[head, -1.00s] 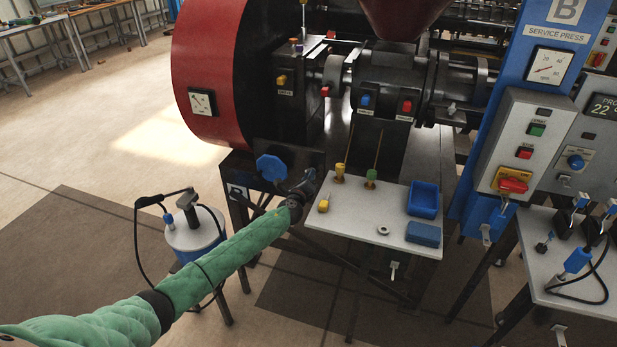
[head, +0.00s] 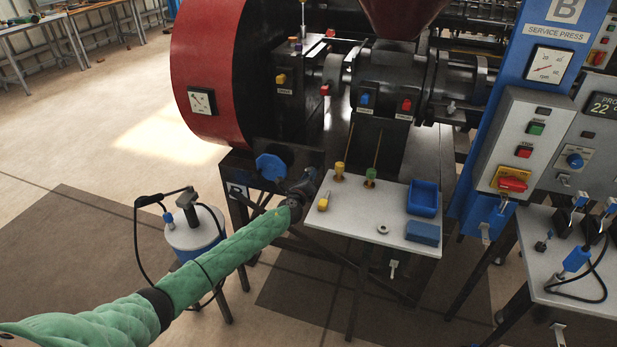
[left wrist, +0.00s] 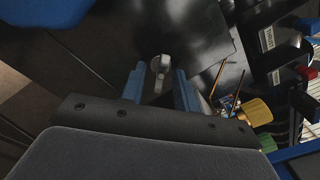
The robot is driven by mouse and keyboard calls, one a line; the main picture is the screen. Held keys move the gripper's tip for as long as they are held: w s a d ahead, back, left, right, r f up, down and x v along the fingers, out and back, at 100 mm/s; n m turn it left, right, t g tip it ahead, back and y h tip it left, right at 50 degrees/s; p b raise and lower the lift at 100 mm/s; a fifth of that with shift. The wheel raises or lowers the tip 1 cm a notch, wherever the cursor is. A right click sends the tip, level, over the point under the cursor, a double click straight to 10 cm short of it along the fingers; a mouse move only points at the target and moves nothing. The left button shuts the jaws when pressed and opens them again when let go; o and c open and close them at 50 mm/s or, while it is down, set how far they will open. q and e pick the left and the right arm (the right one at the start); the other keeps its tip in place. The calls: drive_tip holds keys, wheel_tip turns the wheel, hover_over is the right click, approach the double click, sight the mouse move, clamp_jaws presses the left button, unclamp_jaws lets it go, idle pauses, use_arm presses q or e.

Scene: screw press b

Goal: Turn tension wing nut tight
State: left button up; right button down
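A pale grey metal wing nut (left wrist: 158,72) shows in the left wrist view against a dark plate. It lies ahead of and between the two blue fingertips of my left gripper (left wrist: 160,85), with a visible gap on each side. The gripper is open and holds nothing. In the head view my left gripper (head: 309,181) is at the machine's lower front, between the blue knob (head: 271,167) and the white shelf (head: 345,223). The wing nut cannot be made out there, behind the gripper. My right gripper is not in view.
The shelf carries a blue bin (head: 423,199), a blue block (head: 423,233), a metal ring (head: 382,229) and small yellow and green-capped items close to my gripper. A white-topped canister (head: 190,237) with a black hose stands left. A blue control column (head: 495,150) stands right.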

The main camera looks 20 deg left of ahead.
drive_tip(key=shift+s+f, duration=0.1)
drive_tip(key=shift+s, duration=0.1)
